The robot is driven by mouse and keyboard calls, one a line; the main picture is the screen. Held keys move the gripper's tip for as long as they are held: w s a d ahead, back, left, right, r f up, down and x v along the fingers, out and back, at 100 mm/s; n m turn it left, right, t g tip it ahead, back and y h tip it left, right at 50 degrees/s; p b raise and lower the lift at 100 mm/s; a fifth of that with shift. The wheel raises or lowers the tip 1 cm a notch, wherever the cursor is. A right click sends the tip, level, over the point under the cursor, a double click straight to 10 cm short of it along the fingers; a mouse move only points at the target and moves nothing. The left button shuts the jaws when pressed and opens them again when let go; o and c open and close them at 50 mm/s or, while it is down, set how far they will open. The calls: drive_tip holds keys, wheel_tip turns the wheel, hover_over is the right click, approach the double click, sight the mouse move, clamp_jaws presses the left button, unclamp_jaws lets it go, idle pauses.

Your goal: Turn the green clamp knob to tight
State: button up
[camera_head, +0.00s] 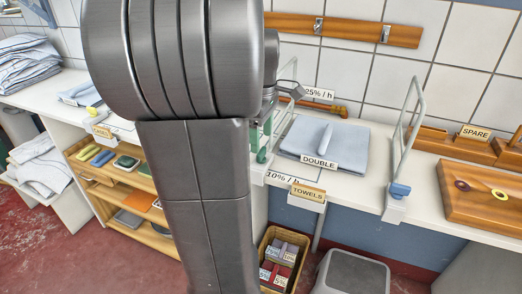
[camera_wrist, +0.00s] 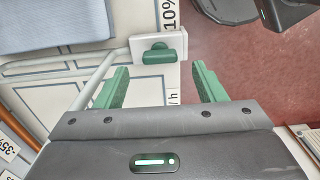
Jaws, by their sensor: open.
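The green clamp knob (camera_wrist: 157,53) sits on a white clamp block at the counter edge, at the foot of a pale wire frame. In the wrist view its bar lies roughly crosswise, ahead of my fingertips. It also shows in the head view (camera_head: 262,156), just right of my arm. My gripper (camera_wrist: 160,68) is open, its two green fingers apart with nothing between them. The knob lies ahead of the gap and looks clear of both fingers. My arm hides much of the gripper in the head view.
A folded blue cloth (camera_head: 336,146) labelled DOUBLE lies beside the frame. Another wire frame has a blue knob (camera_head: 400,190), and a yellow knob (camera_head: 92,110) is at left. A wooden crate (camera_head: 268,236) and a grey stool (camera_head: 352,274) stand below the counter.

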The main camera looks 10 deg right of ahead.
sight(262, 150)
drive_tip(key=shift+f, duration=2.1)
drive_tip(key=shift+c, duration=0.4)
drive_tip(key=c, duration=0.9)
